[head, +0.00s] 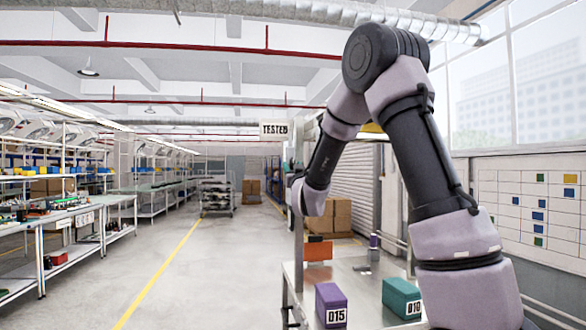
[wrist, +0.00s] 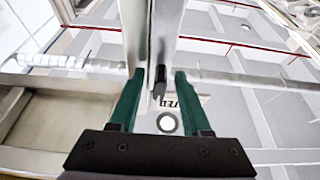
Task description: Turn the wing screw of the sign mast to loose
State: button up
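The sign mast shows in the head view as a pale upright post (head: 298,230) with a white sign reading "TESTED" (head: 274,131) at its top. In the wrist view the metal post (wrist: 136,30) runs up between the fingers. A small dark piece (wrist: 159,83), which looks like the wing screw, sits between the fingertips with gaps on both sides. My gripper (wrist: 158,76) has two green fingers, spread apart around it. I see no contact with it. In the head view my gripper is hidden behind my own arm beside the post.
A metal bench (head: 350,277) holds a purple box (head: 329,296) marked 015, a teal box (head: 398,296) marked 010 and an orange block (head: 318,250). Cardboard boxes (head: 343,214) stand behind. Shelving with workbenches lines the left. The floor around the yellow line (head: 160,272) is clear.

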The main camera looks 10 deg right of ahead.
jog(key=shift+s, duration=0.1)
jog(key=v, duration=1)
jog(key=shift+s+f, duration=0.25)
jog(key=shift+s, duration=0.05)
jog(key=s+d+m+g, duration=0.4)
jog(key=s+d+g, duration=0.2)
jog(key=s+f+g+y, duration=0.1)
jog(key=s+f+g, duration=0.2)
jog(key=s, duration=0.9)
jog(key=s+f+g+y, duration=0.1)
jog(key=s+f+g, duration=0.2)
jog(key=s, duration=0.9)
jog(key=g, duration=0.3)
